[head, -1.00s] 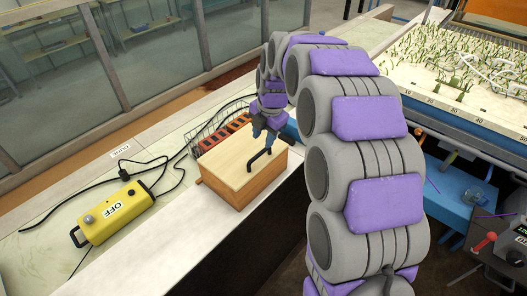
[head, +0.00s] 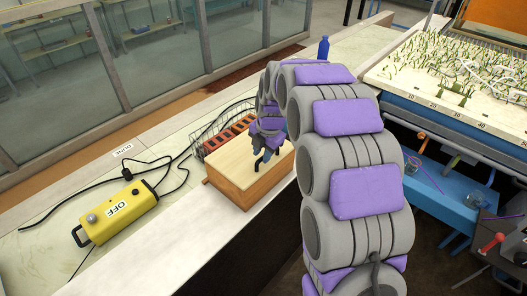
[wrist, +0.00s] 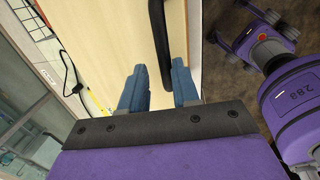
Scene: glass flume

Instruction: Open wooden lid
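The wooden box (head: 262,188) stands on the pale ledge, with a light flat lid (head: 229,165) on top. The lid looks closed. A black bar handle (head: 258,163) sits on the lid; in the wrist view the handle (wrist: 158,40) runs down from the top edge. My gripper (head: 268,151) is at the handle, above the lid. In the wrist view, the two blue fingers of my gripper (wrist: 160,84) are apart, one on each side of the handle's near end. A gap shows between fingers and handle. The arm and gripper hide part of the lid in the head view.
A yellow box marked OFF (head: 118,211) with black cables lies on the ledge at left. A wire rack with reddish blocks (head: 220,137) stands directly behind the wooden box. A blue bottle (head: 323,49) stands farther back. A planted tray (head: 450,75) is at right.

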